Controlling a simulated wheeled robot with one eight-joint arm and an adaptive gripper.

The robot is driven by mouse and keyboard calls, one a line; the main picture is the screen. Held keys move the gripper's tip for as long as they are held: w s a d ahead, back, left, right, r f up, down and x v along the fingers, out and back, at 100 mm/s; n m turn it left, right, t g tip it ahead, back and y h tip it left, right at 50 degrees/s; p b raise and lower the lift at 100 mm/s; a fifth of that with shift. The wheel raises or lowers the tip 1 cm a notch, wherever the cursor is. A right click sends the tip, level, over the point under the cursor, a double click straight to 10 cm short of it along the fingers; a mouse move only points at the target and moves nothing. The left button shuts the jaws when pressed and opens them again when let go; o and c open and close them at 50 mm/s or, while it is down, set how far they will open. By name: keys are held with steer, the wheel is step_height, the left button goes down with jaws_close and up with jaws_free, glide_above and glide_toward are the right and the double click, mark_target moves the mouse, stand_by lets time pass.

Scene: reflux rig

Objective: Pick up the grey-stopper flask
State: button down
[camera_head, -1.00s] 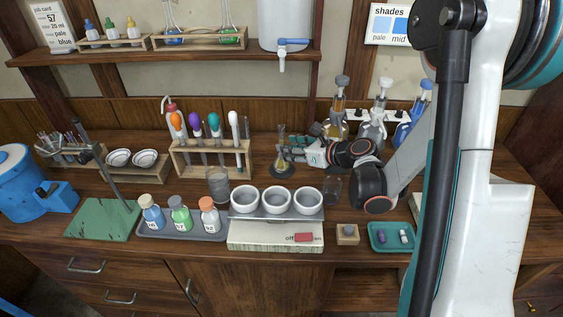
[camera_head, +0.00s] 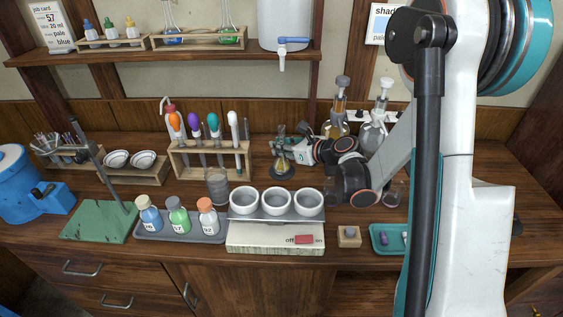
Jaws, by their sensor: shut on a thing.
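The small flask (camera_head: 282,168) with a conical body, a narrow neck and yellowish contents stands upright at the back middle of the bench. Its top end (camera_head: 281,131) looks grey, but is too small to make out well. My gripper (camera_head: 284,149) reaches in from the right and is shut on the flask's neck. The fingers hide part of the neck. I cannot tell whether the flask's base touches the bench.
A tube rack (camera_head: 210,160) stands left of the flask, and a glass beaker (camera_head: 217,187) front left. Three white bowls (camera_head: 277,202) sit in front. Glass bottles (camera_head: 336,125) stand behind my arm. A tray (camera_head: 385,243) lies front right.

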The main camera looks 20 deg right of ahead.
steer(key=shift+r, duration=0.2)
step_height(320, 180, up, 9)
steer(key=p, duration=0.4)
steer(key=shift+r, duration=0.2)
stand_by(0.8)
steer(key=shift+r, duration=0.1)
